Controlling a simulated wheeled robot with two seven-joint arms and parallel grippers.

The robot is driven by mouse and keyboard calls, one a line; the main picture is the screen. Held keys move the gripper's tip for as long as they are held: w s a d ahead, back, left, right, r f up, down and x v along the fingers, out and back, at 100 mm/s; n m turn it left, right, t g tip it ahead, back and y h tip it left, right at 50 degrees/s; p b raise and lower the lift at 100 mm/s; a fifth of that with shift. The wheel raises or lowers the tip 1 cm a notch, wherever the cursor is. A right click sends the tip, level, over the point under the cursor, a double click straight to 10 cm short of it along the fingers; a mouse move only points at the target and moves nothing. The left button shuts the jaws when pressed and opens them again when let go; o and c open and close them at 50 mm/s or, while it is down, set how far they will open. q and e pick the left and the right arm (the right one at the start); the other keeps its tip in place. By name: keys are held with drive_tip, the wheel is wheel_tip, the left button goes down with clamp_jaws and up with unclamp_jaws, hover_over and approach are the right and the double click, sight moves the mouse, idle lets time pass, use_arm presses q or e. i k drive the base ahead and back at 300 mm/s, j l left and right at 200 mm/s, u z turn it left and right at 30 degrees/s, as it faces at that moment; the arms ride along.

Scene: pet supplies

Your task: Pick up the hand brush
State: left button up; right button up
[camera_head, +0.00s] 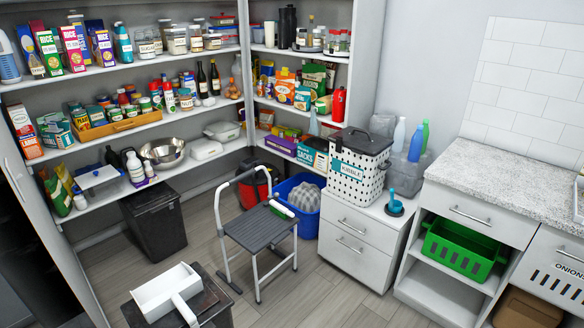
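Neither of my grippers is in view.
A blue bucket (307,225) with a grey cloth stands behind the stool. A black bin (155,222) stands at the left. Wooden floor (325,290) in front is clear.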

sight(279, 209)
drive_tip(key=i+l+u, duration=0.25)
drive_tip(key=i+l, duration=0.7)
drive_tip(key=i, duration=0.15)
drive_tip(key=i+l+u, duration=0.25)
drive_tip(key=i+l, duration=0.75)
drive_tip(key=l, duration=0.15)
